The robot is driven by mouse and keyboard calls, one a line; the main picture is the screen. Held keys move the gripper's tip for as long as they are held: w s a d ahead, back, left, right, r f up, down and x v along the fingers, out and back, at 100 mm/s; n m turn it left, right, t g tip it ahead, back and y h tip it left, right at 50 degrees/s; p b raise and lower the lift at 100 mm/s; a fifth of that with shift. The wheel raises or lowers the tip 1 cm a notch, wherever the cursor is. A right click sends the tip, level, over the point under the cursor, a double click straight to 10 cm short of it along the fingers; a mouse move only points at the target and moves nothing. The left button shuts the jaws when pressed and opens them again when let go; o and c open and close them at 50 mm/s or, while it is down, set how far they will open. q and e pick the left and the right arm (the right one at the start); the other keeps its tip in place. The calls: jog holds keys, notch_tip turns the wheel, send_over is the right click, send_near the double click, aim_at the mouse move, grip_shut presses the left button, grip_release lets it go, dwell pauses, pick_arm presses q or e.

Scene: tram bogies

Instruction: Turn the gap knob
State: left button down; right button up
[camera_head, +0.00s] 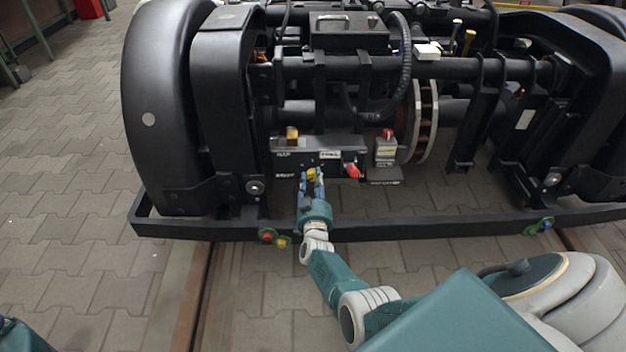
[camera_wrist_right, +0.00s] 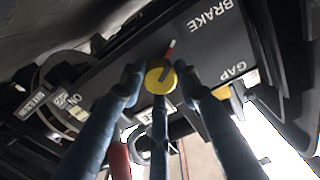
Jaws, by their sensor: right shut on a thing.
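A round yellow knob (camera_head: 311,174) with a dark slot sits on the dark control panel (camera_head: 330,146) of the bogie. In the right wrist view, the yellow knob (camera_wrist_right: 159,76) is between my right fingertips, with a thin red mark beside it. The words BRAKE and GAP are printed on the panel (camera_wrist_right: 190,45) nearby. My right gripper (camera_head: 312,177) is shut on the knob, reaching in over the black front beam; its fingers (camera_wrist_right: 160,85) also fill the middle of the wrist view. My left gripper is not in view.
A red handle (camera_head: 353,170) is right of the knob. A yellow part (camera_head: 292,134) sits on the panel's upper edge, and a red-topped box (camera_head: 387,148) stands further right. The black front beam (camera_head: 400,225) runs below my right wrist.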

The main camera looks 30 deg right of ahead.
jog(key=shift+w+a+f, duration=0.1)
jog(key=shift+a+f, duration=0.1)
jog(key=shift+a, duration=0.1)
jog(key=o, duration=1.1)
jog(key=shift+o, duration=0.2)
jog(key=shift+d, duration=0.1)
jog(key=shift+s+a+f, duration=0.1)
jog(key=shift+s+a, duration=0.15)
jog(key=shift+s, duration=0.3)
jog(key=shift+v, duration=3.2)
